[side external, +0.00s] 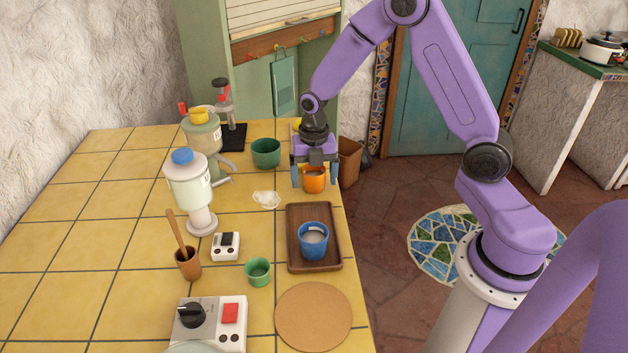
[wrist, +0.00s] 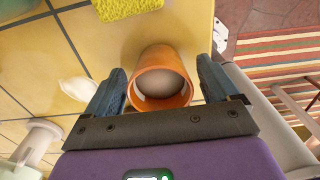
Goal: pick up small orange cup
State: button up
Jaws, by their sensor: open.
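The small orange cup (side external: 314,182) stands upright near the right edge of the yellow tiled counter. In the wrist view the orange cup (wrist: 162,78) shows its open mouth and a pale inside, and it lies between the two blue fingers. My gripper (side external: 314,178) is open above and around the cup, pointing down. In the wrist view my gripper (wrist: 164,92) has one finger on each side of the cup, with a small gap visible at each side. The cup's upper part is partly hidden by the gripper in the side view.
A wooden tray (side external: 335,262) with a blue cup (side external: 313,240) is in front of the orange cup. A dark green cup (side external: 266,152) stands behind left. A crumpled pale item (side external: 266,199) lies left. A yellow sponge (wrist: 127,7) is beyond the cup. The counter's right edge is close.

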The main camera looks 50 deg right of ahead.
jog(key=shift+f, duration=0.4)
jog(key=c, duration=1.1)
jog(key=shift+c, duration=0.2)
jog(key=shift+r, duration=0.15)
